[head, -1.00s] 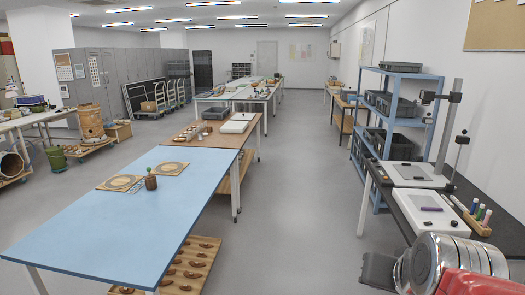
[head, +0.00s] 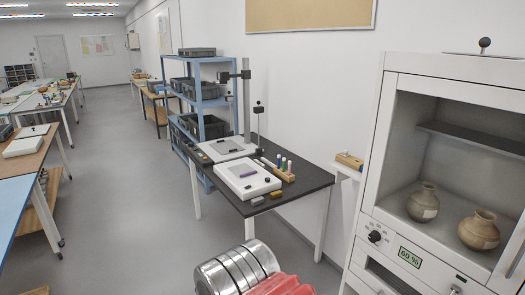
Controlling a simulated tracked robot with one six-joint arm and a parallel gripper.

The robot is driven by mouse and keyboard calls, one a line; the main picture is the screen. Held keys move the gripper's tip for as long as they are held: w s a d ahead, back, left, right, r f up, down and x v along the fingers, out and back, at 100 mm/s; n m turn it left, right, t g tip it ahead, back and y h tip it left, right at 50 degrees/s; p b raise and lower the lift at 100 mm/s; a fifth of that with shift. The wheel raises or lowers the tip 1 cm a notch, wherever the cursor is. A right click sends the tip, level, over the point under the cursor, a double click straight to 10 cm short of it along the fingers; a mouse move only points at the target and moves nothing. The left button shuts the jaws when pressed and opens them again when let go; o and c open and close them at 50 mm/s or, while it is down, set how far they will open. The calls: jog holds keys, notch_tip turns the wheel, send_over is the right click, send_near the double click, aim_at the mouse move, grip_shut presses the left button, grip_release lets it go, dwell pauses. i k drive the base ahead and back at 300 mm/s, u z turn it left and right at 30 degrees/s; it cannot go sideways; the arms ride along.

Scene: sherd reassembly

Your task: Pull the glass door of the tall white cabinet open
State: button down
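The tall white cabinet (head: 378,160) stands at the right, cut off by the picture's right and bottom edges. Its front frames a grey interior with a dark shelf (head: 470,140). Below the opening are a black knob (head: 375,237) and a display reading 60 % (head: 410,257). My silver and red arm parts show at the bottom centre; my gripper is out of view.
A blue shelf (head: 197,95) stands behind. Grey floor is free at left centre.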

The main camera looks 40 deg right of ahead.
aim_at(508, 277)
jog(key=z, duration=3.5)
jog(key=k, duration=0.2)
jog(key=z, duration=0.25)
